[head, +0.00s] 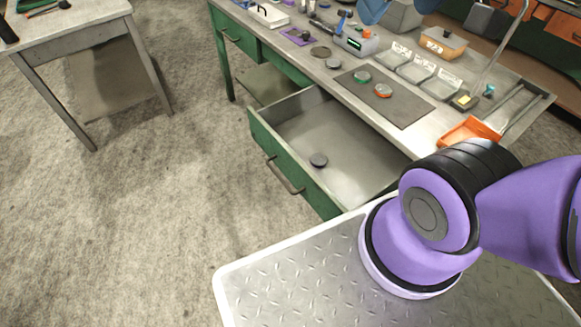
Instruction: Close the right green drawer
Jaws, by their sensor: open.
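The right green drawer (297,169) of the workbench is pulled well out toward the open floor. Its green front carries a metal bar handle (284,176). The drawer's near right end is hidden behind my purple arm and my plated base. My gripper is not in view; only upper links of my arm show at the right.
The workbench top (320,65) holds trays, an orange bin (469,132), a dark mat (386,95) with round pieces, and tools. A left green drawer (238,42) looks shut. A grey table (70,28) stands at the upper left. The floor (150,210) before the drawer is clear.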

